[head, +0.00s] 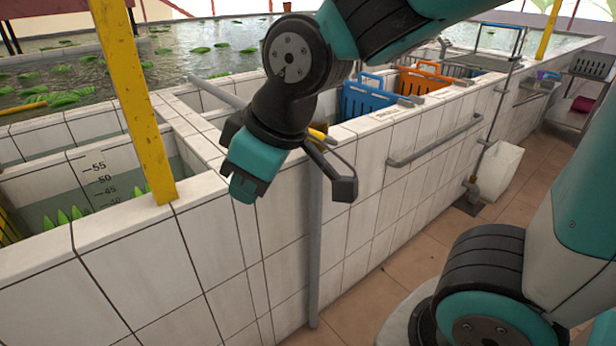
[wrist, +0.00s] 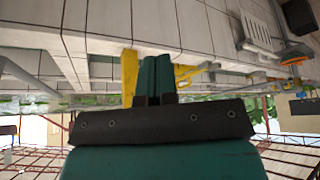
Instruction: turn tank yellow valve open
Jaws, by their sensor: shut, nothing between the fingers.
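A yellow piece that looks like the valve handle (head: 319,133) shows at the tank wall's top edge in the head view, just right of my wrist and partly hidden by it. A grey pipe (head: 314,240) runs down the wall below it. My gripper (head: 243,188) hangs beside the white tiled wall, left of the handle and apart from it in the picture. In the wrist view my fingers (wrist: 157,75) are together and empty, with a yellow part (wrist: 187,72) behind them to the right. The handle's full angle is hidden.
A yellow post (head: 137,95) stands on the wall at left, beside a tank with a depth scale (head: 102,178). Blue (head: 366,98) and orange (head: 424,78) crates stand behind the wall. A grey rail (head: 435,142) runs along its front. The tiled floor at right is partly clear.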

